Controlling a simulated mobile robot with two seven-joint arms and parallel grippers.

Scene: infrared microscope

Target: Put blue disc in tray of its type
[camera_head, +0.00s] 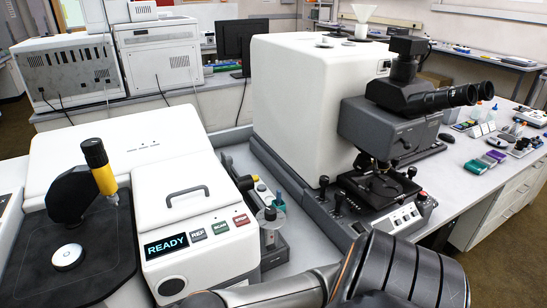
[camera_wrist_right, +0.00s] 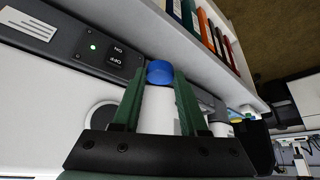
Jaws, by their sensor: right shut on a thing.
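The blue disc (camera_wrist_right: 159,72) shows in the right wrist view between the tips of my right gripper (camera_wrist_right: 159,76). The green fingers of this gripper are closed on it from both sides. A white surface shows behind it between the fingers; I cannot tell what it belongs to. In the head view a dark arm link of mine fills the lower right, and neither gripper nor the disc can be seen there. No tray can be made out for certain in either view.
A microscope (camera_head: 385,130) with a white housing (camera_head: 305,100) stands on the bench. Small teal and purple boxes (camera_head: 476,167) lie at right. The wrist view shows an ON/OFF switch (camera_wrist_right: 117,55) and several coloured binders (camera_wrist_right: 205,35).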

